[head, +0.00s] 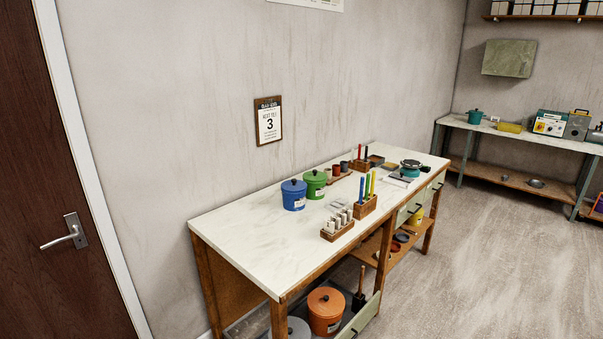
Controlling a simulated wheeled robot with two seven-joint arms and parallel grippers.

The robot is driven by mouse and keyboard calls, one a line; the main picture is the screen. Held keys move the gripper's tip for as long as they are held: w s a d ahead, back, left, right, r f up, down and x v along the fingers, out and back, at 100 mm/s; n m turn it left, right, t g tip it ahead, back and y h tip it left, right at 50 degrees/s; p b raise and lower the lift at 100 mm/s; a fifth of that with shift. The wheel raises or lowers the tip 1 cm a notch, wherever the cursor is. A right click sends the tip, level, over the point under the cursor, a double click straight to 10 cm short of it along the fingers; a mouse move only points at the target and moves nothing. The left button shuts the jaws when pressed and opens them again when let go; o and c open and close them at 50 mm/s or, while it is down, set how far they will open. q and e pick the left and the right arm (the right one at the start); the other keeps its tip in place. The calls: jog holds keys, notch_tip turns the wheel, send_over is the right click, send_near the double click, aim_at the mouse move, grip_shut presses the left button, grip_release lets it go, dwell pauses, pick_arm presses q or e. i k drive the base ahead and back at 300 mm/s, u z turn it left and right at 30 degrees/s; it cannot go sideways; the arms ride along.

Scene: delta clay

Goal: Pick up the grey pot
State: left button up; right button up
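A grey round-topped thing (298,328), which looks like the grey pot, stands on the low shelf under the near end of the workbench. The bottom edge of the picture and the front table leg cut off part of it. An orange lidded pot (326,312) stands just right of it. Neither of my grippers is in view.
The workbench (243,240) has a clear near end; its top holds a blue pot (293,195), a green pot (315,184) and wooden holders. A closed brown door (60,150) is at left. The floor (470,260) at right is open. Another bench (545,140) stands behind.

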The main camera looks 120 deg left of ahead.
aim_at(344, 165)
jog(key=u, duration=3.75)
